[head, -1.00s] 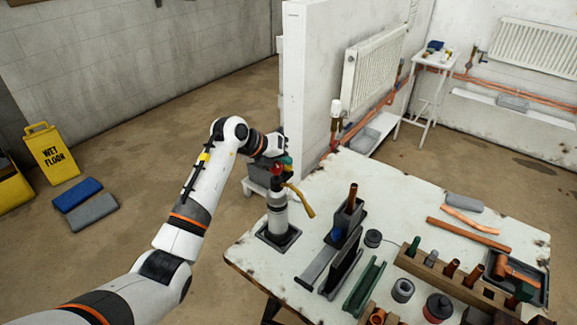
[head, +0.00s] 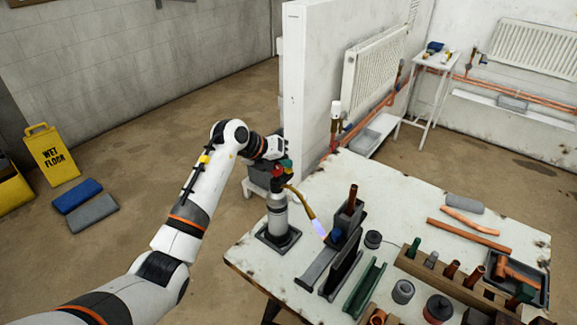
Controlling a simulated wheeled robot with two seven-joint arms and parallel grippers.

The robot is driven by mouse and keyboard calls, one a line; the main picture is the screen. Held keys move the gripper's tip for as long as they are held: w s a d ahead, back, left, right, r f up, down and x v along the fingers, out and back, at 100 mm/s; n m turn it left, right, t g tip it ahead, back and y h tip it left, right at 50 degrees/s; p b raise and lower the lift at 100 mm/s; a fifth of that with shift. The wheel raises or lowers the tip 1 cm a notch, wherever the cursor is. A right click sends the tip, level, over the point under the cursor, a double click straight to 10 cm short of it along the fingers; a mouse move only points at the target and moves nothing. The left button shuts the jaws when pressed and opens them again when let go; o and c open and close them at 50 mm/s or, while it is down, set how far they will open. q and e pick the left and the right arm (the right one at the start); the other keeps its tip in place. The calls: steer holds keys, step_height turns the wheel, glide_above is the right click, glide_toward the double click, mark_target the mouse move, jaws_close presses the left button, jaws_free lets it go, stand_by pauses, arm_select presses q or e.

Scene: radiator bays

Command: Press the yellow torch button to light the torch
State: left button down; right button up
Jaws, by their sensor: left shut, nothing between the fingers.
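The torch (head: 277,217) stands upright in a dark square base at the left end of the workbench. Its brass nozzle (head: 301,202) points down to the right, and a pale blue-violet flame (head: 318,228) burns at the tip. Red and green parts show at the torch head. My left gripper (head: 277,165) is shut and empty, right at the torch head; whether it touches cannot be told. The yellow button is hidden or too small to make out. My right gripper is not in view.
The workbench (head: 400,192) holds a clamp stand with an upright copper pipe (head: 352,196), a green channel (head: 364,287), and a wooden rack (head: 450,279) with several fittings. The flame points toward the clamp stand. A white partition wall (head: 310,80) stands behind the torch.

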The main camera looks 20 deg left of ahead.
mark_target(284, 173)
arm_select(q)
steer(key=shift+r+p, duration=0.45)
steer(key=shift+r, duration=0.35)
step_height(284, 173, up, 5)
steer(key=p, duration=0.3)
steer(key=shift+p, duration=0.35)
